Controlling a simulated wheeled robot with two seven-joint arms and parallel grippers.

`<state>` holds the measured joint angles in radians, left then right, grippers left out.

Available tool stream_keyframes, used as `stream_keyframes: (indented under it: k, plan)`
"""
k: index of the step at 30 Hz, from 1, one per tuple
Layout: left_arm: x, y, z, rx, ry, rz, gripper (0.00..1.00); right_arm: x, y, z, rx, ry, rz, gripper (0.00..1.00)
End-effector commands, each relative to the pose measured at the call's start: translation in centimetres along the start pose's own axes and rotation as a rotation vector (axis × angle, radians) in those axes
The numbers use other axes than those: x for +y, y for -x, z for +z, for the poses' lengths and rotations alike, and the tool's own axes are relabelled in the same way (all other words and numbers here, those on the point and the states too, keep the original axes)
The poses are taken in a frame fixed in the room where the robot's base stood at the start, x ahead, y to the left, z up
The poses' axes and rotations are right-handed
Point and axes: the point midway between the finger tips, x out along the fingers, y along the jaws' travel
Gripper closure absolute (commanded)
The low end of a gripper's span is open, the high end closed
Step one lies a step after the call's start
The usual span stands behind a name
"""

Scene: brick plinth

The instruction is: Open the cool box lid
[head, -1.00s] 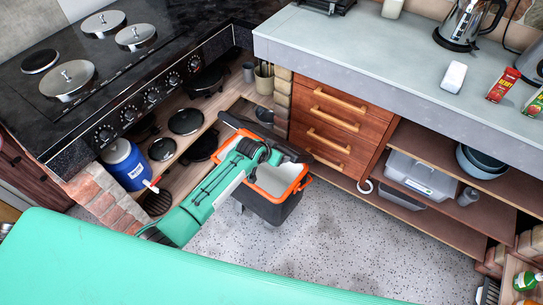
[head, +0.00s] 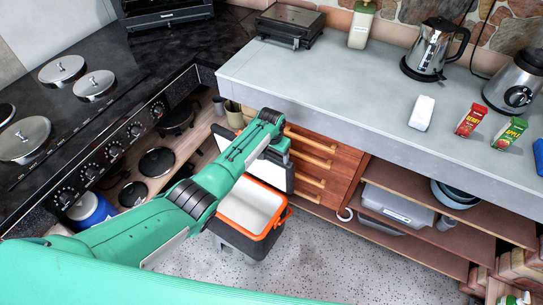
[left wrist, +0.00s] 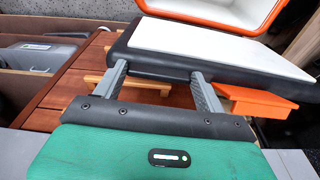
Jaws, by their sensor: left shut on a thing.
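The cool box (head: 228,232) stands on the floor in front of the drawers. It has a dark body, an orange rim and a white inside that shows. Its lid (head: 270,171) is raised steeply at the back, with the white underside facing out. In the left wrist view the lid (left wrist: 215,46) has a dark edge and an orange piece at the right. My left gripper (left wrist: 158,71) is shut on the lid's dark edge, its two grey fingers set apart along it. In the head view my left arm hides the fingertips and part of the lid. My right gripper is not in view.
Wooden drawers (head: 335,160) with bar handles stand close behind the lid. The grey counter (head: 340,95) overhangs them. The stove (head: 95,130) is at the left, with open shelves (head: 420,225) at the right. The speckled floor (head: 320,265) is clear right of the box.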

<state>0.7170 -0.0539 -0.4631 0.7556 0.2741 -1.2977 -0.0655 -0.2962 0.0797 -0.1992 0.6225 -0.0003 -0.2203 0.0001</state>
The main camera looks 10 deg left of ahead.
Motion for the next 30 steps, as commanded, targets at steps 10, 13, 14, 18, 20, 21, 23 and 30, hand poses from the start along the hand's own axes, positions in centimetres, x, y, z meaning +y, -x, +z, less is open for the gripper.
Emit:
stream_keyframes:
  k: [10,13,14,18,20,21,23,30]
  plan:
    - [-0.07,-0.10,-0.14,-0.003,0.001,-0.002,0.68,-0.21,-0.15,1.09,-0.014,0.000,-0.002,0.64]
    - [-0.07,-0.12,-0.13,-0.003,0.001,-0.002,0.68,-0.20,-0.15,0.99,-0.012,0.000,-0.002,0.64]
    - [-0.07,-0.12,-0.12,-0.003,0.001,-0.001,0.68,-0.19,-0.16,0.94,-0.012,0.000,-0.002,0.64]
    - [-0.06,-0.14,-0.11,-0.003,0.001,-0.001,0.68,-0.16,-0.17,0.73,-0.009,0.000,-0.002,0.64]
    - [-0.06,-0.14,-0.10,-0.003,0.002,-0.001,0.68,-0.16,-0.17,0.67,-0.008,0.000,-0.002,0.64]
    - [-0.06,-0.14,-0.10,-0.003,0.002,-0.001,0.68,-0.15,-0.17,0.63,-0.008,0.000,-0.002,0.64]
    - [-0.06,-0.15,-0.09,-0.003,0.002,-0.001,0.68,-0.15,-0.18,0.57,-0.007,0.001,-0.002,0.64]
    - [-0.05,-0.17,-0.07,-0.003,0.002,0.000,0.68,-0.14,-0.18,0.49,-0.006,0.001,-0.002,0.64]
